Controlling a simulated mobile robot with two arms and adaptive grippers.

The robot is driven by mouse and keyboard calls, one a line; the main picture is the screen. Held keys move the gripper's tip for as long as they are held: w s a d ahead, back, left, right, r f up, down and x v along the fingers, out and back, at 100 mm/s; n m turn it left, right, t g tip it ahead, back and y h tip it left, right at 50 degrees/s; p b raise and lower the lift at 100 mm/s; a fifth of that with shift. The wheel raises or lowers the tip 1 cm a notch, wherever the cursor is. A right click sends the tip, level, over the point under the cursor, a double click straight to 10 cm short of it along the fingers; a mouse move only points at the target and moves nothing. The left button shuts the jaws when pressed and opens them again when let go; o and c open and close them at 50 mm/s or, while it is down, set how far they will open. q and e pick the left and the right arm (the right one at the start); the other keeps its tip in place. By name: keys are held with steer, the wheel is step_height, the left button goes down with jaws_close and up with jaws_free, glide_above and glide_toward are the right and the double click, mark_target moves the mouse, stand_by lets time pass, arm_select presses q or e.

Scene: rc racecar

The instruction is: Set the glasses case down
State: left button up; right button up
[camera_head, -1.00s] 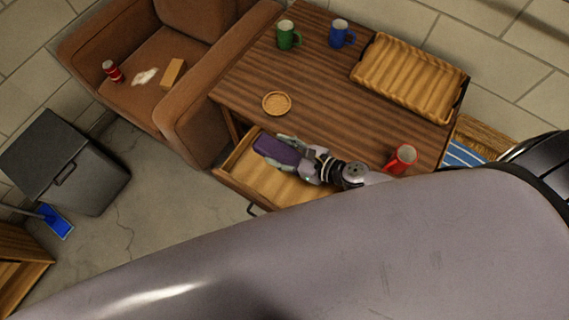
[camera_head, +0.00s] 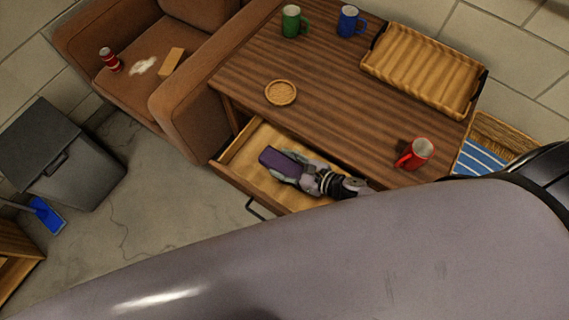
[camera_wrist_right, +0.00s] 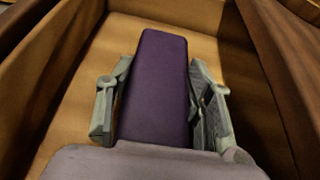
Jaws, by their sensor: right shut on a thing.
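The glasses case (camera_head: 277,158) is a purple, long, flat block. It is inside the open wooden drawer (camera_head: 235,167) of the table. My right gripper (camera_head: 290,167) is shut on it, and the arm reaches in from the lower right. In the right wrist view the case (camera_wrist_right: 156,85) lies lengthwise between the two grey fingers of my right gripper (camera_wrist_right: 158,105), with the drawer walls around it. I cannot tell whether the case touches the drawer floor. My left gripper is not in view.
The table top (camera_head: 330,105) holds a round coaster (camera_head: 281,93), a green mug (camera_head: 292,21), a blue mug (camera_head: 349,21), a red mug (camera_head: 416,153) and a wooden tray (camera_head: 374,57). A brown armchair (camera_head: 185,115) stands left of the drawer. A grey bin (camera_head: 70,160) stands farther left.

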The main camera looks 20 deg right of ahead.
steer(key=shift+f, duration=0.1)
steer(key=o, duration=0.7)
steer(key=shift+f, duration=0.1)
steer(key=o, duration=0.5)
steer(key=shift+r, duration=0.3)
steer(key=v, duration=1)
steer(key=shift+s+d+r, duration=0.1)
steer(key=shift+s+d, duration=0.05)
steer(key=shift+s, duration=0.15)
steer(key=shift+s+d+r, duration=0.3)
steer(key=shift+s+d, duration=0.1)
steer(key=shift+s, duration=0.05)
